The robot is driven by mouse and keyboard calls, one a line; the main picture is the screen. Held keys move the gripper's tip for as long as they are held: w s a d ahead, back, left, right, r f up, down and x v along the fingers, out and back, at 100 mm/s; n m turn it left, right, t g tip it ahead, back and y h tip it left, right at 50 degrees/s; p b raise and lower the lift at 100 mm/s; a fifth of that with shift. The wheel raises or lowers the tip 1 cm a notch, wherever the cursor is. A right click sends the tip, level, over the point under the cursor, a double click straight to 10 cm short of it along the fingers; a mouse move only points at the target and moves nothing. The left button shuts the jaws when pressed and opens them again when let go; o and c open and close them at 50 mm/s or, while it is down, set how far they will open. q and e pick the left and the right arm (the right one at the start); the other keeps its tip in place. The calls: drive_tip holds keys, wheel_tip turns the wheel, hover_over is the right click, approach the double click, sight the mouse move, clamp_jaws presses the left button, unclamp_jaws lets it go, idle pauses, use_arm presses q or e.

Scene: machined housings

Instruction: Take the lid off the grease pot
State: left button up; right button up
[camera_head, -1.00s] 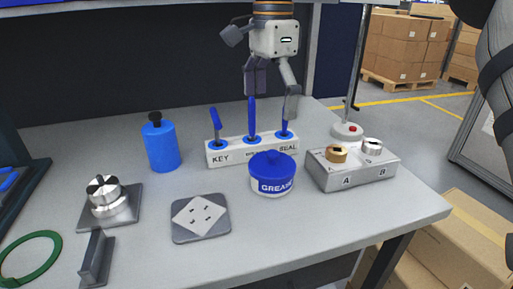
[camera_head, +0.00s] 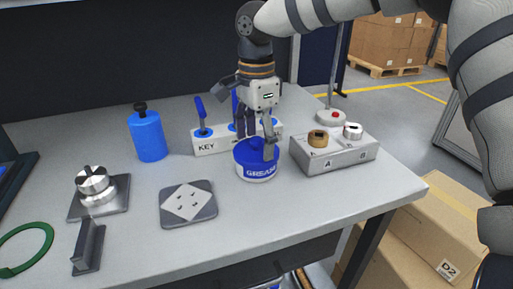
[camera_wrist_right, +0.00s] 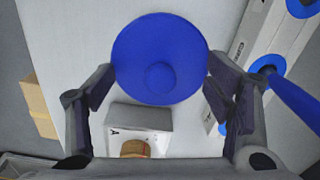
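The grease pot (camera_head: 256,174) is a white tub labelled GREASE, standing upright on the bench. Its blue lid (camera_head: 249,157) is on it. From above, the round lid with its small knob (camera_wrist_right: 158,78) fills the upper middle of the right wrist view. My right gripper (camera_head: 257,144) is over the pot, fingers pointing down. One finger is on the near right side of the lid and the other is towards the back. In the wrist view the spread fingers flank the lid near its rim; contact cannot be told. My left gripper is not in view.
Close behind the pot is a white stand (camera_head: 208,147) with blue-handled tools. To its right is a grey block (camera_head: 336,156) marked A and B. A blue bottle (camera_head: 149,136) and a grey plate (camera_head: 188,204) stand to the left.

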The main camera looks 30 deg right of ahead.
clamp_jaws()
